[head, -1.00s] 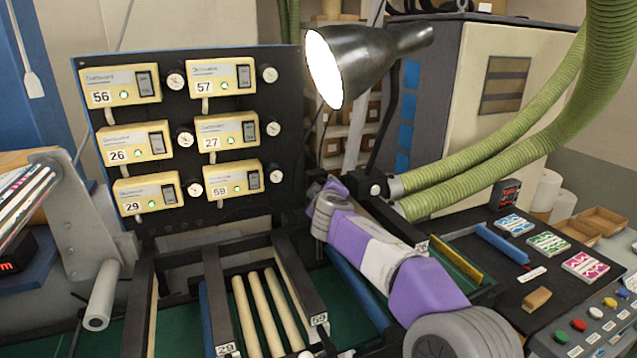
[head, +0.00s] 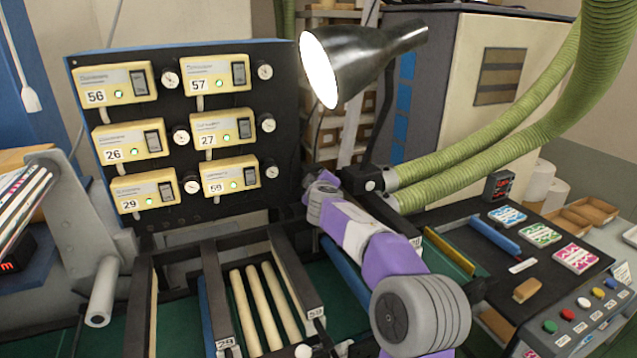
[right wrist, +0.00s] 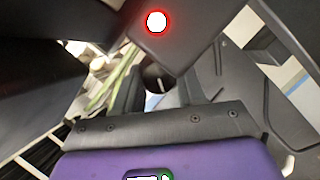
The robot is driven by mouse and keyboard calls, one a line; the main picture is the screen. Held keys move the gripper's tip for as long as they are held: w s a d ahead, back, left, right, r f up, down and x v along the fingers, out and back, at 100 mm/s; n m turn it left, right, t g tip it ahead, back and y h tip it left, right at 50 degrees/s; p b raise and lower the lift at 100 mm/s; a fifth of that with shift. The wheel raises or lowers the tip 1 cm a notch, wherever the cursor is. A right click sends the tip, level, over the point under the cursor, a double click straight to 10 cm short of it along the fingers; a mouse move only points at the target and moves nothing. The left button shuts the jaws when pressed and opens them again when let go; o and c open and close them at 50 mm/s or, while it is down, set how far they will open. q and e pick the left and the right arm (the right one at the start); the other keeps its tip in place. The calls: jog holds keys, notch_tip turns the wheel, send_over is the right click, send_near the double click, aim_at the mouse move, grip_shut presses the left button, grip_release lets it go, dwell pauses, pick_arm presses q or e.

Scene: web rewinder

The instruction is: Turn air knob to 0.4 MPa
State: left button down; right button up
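My right arm, purple and white with grey joints, crosses the head view from the bottom toward the foot of the black panel (head: 235,135). Its gripper is hidden or too dark to make out there. In the right wrist view two dark fingers of my right gripper (right wrist: 158,92) show beyond the purple wrist, with a small dark rounded thing between or behind them. I cannot tell whether they touch it. Several small round gauges, such as the upper left gauge (head: 170,79), sit beside the yellow boxes. I cannot single out the air knob. My left gripper is not in view.
A black desk lamp (head: 365,55) and green hoses (head: 470,160) stand close behind my right arm. Frames with pale rollers (head: 258,300) lie left of it. A button box (head: 590,315) is at lower right. The right wrist view shows a red-ringed light (right wrist: 156,22) on a dark block.

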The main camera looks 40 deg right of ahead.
jog(key=c, duration=0.4)
jog(key=shift+o, duration=0.2)
jog(key=shift+m+y+p, duration=0.3)
jog(key=shift+m+p, duration=0.05)
jog(key=shift+m, duration=0.15)
jog(key=o, duration=1.1)
jog(key=shift+c, duration=0.2)
jog(key=shift+s+r, duration=0.1)
jog(key=shift+s, duration=0.05)
jog(key=b+v, duration=0.3)
jog(key=v, duration=0.4)
jog(key=shift+a, duration=0.2)
jog(key=shift+s, duration=0.1)
